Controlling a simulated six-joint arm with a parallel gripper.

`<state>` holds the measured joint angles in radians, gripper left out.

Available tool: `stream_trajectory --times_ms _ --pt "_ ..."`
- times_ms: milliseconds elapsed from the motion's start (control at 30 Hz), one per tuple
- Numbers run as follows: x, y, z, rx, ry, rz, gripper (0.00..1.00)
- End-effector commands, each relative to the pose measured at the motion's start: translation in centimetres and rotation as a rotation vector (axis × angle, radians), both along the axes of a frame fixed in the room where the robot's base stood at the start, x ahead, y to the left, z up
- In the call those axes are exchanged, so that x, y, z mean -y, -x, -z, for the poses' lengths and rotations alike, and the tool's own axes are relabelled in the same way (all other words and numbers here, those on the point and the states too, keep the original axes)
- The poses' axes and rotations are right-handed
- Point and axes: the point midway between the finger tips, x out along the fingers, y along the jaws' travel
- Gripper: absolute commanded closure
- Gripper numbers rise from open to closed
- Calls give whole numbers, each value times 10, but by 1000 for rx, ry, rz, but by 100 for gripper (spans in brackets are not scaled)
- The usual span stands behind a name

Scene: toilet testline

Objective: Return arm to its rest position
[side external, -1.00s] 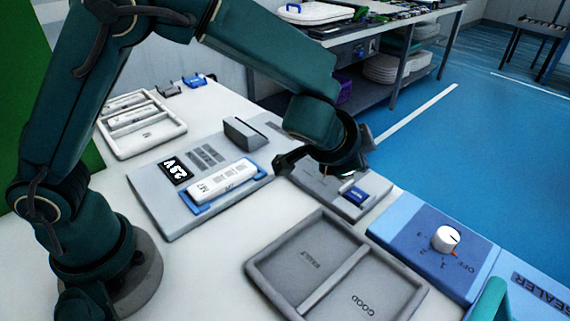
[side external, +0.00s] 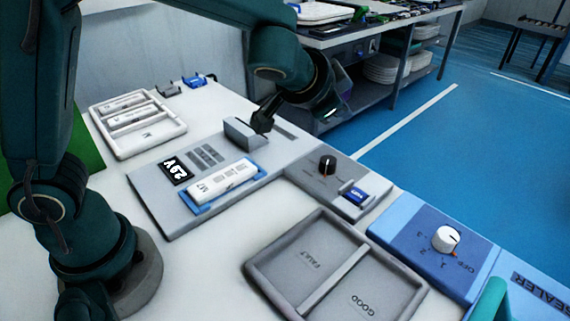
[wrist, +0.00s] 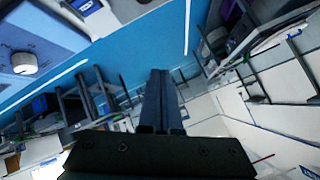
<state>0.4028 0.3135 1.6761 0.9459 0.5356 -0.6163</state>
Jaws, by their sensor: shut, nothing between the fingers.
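My gripper (side external: 264,122) is shut and empty. In the side view it hangs above the far edge of the grey test station (side external: 160,205), near an upright grey block (side external: 245,134); I cannot tell whether it touches that block. In the wrist view its closed fingers (wrist: 163,100) point out over the blue floor and hold nothing. My arm is raised and bent at the left and top of the side view, and part of it is cut off by the top edge.
A white device (side external: 222,178) lies in a blue holder on the station. A tray (side external: 165,133) holds more devices. A grey box with a black knob (side external: 327,165), a FAULT/GOOD tray (side external: 273,262) and a blue box with a white knob (side external: 446,238) stand in front. A shelved bench (side external: 395,45) is behind.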

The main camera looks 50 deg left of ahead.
Motion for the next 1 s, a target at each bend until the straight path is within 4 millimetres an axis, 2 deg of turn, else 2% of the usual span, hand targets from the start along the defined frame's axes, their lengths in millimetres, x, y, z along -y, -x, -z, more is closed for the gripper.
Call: stream_trajectory --times_ms 33,200,300,433,600,800,900,1000 --pt "-18 9 -18 19 31 -54 100" --pt "-62 52 -47 18 124 -203 100" --pt "-81 83 -53 0 178 -279 100" --pt "-95 128 -52 -39 250 -358 100" --pt "-94 184 -35 -124 350 -415 100" --pt "-70 231 -3 -277 438 -388 100" --pt "-60 242 8 -355 447 -355 100" --pt "-59 243 7 -364 434 -335 100"
